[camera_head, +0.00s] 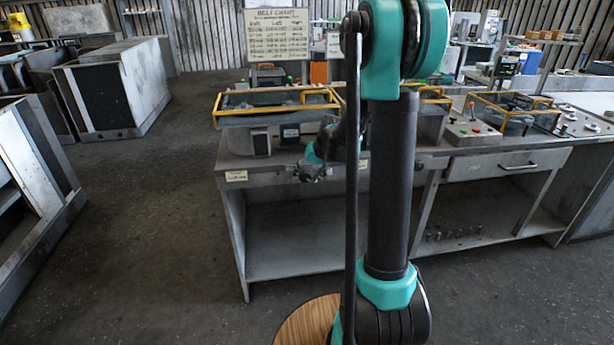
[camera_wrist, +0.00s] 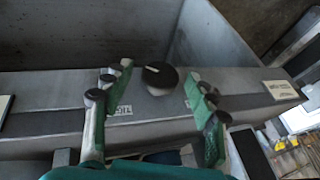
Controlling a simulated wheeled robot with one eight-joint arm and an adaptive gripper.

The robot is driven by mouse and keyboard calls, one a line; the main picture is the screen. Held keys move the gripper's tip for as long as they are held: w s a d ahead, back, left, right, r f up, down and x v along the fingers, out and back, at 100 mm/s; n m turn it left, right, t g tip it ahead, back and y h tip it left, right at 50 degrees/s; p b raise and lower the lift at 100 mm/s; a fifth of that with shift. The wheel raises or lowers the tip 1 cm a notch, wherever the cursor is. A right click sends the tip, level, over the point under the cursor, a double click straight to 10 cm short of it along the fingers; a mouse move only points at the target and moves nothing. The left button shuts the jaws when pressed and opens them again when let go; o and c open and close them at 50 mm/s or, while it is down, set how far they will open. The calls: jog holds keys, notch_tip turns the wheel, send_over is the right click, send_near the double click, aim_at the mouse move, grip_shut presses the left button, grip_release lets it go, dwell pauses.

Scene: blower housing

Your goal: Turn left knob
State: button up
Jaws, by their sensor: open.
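A round black knob (camera_wrist: 160,75) with a white mark sits on a grey metal front in the wrist view. My gripper (camera_wrist: 156,80) is open, with one green-and-grey finger on each side of the knob. Gaps show between the knob and both fingers, so I see no contact. In the head view my gripper (camera_head: 310,172) is at the front edge of the workbench (camera_head: 290,158), and the knob is not discernible there. I cannot tell from the views whether this is the left knob.
A small white label (camera_wrist: 123,110) is beside the left finger, and another label (camera_wrist: 281,90) is farther right. A yellow-railed tray (camera_head: 275,108) stands on the bench. A control box (camera_head: 473,132) is to the right. Open floor (camera_head: 150,220) lies left of the bench.

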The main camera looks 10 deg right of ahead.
jog(key=shift+c, duration=0.3)
jog(key=c, duration=1.1)
jog(key=shift+d, duration=0.1)
jog(key=y, duration=0.3)
jog(key=shift+d+f+m, duration=0.15)
jog(key=shift+d+m, duration=0.1)
jog(key=shift+m, duration=0.15)
jog(key=shift+d+f+m+y, duration=0.15)
jog(key=shift+m+y, duration=0.25)
jog(key=shift+y, duration=1.5)
jog(key=shift+t, duration=0.3)
jog(key=o, duration=1.2)
jog(key=shift+c, duration=0.2)
